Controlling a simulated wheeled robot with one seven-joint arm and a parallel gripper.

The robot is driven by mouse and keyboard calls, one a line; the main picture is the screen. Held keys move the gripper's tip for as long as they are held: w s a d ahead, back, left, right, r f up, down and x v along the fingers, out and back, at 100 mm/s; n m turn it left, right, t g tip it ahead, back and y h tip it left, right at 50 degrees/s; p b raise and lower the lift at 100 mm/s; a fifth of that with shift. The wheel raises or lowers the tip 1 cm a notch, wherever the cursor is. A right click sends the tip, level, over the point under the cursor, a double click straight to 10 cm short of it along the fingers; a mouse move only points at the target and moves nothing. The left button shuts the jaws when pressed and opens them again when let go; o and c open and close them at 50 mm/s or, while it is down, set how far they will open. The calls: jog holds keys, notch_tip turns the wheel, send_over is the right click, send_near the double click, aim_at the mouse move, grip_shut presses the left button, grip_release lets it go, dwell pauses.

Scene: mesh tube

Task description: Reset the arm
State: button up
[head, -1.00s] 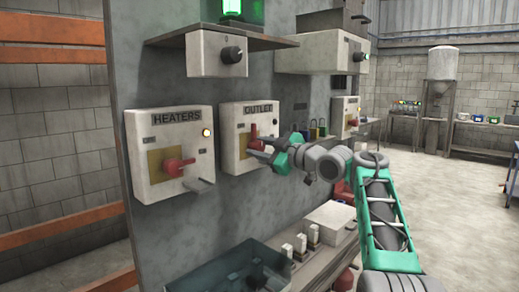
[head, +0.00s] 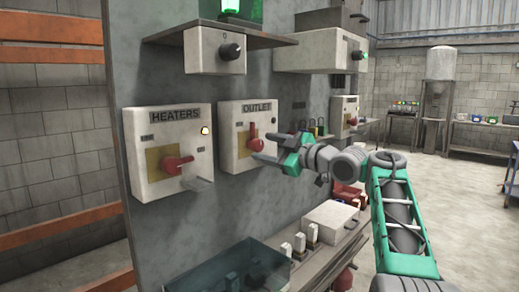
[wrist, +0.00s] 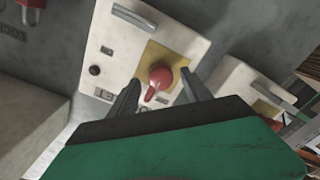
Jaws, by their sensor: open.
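My gripper (head: 264,151) is open and empty in the head view, in front of the OUTLET box (head: 230,153). This white box has a red handle (head: 253,136) on a yellow plate, and the handle points up. In the wrist view the two dark fingers of my gripper (wrist: 162,92) stand apart. A red handle (wrist: 160,78) shows between them on a white box (wrist: 112,45). I cannot tell how far the fingertips are from it. My arm reaches in from the lower right of the head view.
The HEATERS box (head: 145,190) is at left, with a red handle (head: 172,163) and a lit lamp. Coloured padlocks (head: 317,129) hang behind my gripper. A teal bin (head: 225,270) and a pale box (head: 330,218) are below. Open floor lies at right.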

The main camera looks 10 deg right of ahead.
jog(key=v, duration=0.4)
jog(key=shift+s, duration=0.15)
